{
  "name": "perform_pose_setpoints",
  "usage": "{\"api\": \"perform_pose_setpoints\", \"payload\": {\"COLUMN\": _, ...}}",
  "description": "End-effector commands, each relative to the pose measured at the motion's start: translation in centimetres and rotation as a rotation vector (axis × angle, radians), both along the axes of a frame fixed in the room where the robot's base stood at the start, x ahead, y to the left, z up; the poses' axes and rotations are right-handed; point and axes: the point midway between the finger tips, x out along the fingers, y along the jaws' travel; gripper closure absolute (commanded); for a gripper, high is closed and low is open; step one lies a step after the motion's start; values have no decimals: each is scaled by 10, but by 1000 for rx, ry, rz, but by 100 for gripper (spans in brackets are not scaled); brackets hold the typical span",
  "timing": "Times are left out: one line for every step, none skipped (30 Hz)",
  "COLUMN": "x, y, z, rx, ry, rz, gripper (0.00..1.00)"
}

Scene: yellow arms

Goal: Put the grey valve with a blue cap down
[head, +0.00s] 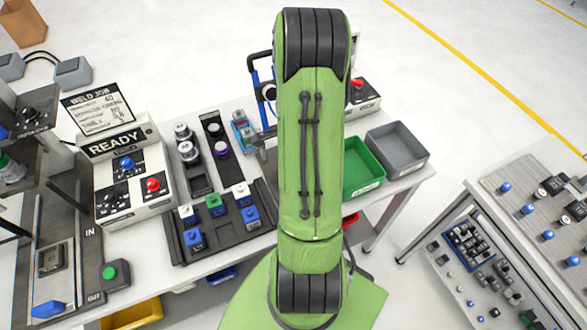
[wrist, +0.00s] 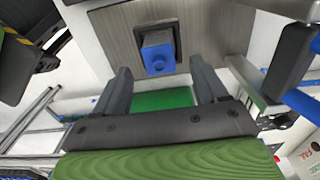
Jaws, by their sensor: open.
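In the wrist view, a small block with a grey-blue body and a bright blue end, which looks like the grey valve with a blue cap (wrist: 157,50), sits in a dark square holder on a grey metal plate (wrist: 112,30). My gripper (wrist: 160,68) is open, with its two dark fingers apart and nothing between them. The valve is just beyond the fingertips, with no visible contact. In the head view my green arm hides the gripper and this valve.
In the head view, a black tray (head: 217,244) holds several blue, white and green capped parts. A READY control box (head: 128,170) stands left. A green bin (head: 363,168) and grey bin (head: 398,150) stand right of my arm. Another parts table (head: 480,215) is further right.

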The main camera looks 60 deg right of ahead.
Motion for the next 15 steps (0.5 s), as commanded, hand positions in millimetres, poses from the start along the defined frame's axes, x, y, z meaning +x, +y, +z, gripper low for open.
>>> {"api": "perform_pose_setpoints", "payload": {"x": 1, "y": -1, "z": 17, "rx": -6, "ry": -4, "rz": 0, "gripper": 28}}
{"api": "perform_pose_setpoints", "payload": {"x": 1, "y": -1, "z": 25, "rx": -6, "ry": -4, "rz": 0, "gripper": 28}}
{"api": "perform_pose_setpoints", "payload": {"x": 1, "y": -1, "z": 35, "rx": -6, "ry": -4, "rz": 0, "gripper": 28}}
{"api": "perform_pose_setpoints", "payload": {"x": 0, "y": 0, "z": 42, "rx": -4, "ry": -2, "rz": 0, "gripper": 28}}
{"api": "perform_pose_setpoints", "payload": {"x": 0, "y": 0, "z": 48, "rx": -4, "ry": -2, "rz": 0, "gripper": 28}}
{"api": "perform_pose_setpoints", "payload": {"x": 1, "y": -1, "z": 55, "rx": -4, "ry": -2, "rz": 0, "gripper": 28}}
{"api": "perform_pose_setpoints", "payload": {"x": 0, "y": -1, "z": 59, "rx": -3, "ry": -2, "rz": 0, "gripper": 28}}
{"api": "perform_pose_setpoints", "payload": {"x": 0, "y": 0, "z": 63, "rx": -2, "ry": -1, "rz": 0, "gripper": 28}}
{"api": "perform_pose_setpoints", "payload": {"x": 0, "y": 0, "z": 66, "rx": 0, "ry": 0, "rz": 0, "gripper": 28}}
{"api": "perform_pose_setpoints", "payload": {"x": 0, "y": 0, "z": 68, "rx": 0, "ry": 0, "rz": 0, "gripper": 28}}
{"api": "perform_pose_setpoints", "payload": {"x": 0, "y": 0, "z": 69, "rx": 0, "ry": 0, "rz": 0, "gripper": 28}}
{"api": "perform_pose_setpoints", "payload": {"x": 0, "y": 0, "z": 70, "rx": 0, "ry": 0, "rz": -1, "gripper": 28}}
{"api": "perform_pose_setpoints", "payload": {"x": 0, "y": 0, "z": 70, "rx": 1, "ry": 1, "rz": -1, "gripper": 28}}
{"api": "perform_pose_setpoints", "payload": {"x": 0, "y": 0, "z": 70, "rx": 1, "ry": 1, "rz": 0, "gripper": 28}}
{"api": "perform_pose_setpoints", "payload": {"x": 0, "y": 1, "z": 71, "rx": 0, "ry": 0, "rz": 5, "gripper": 28}}
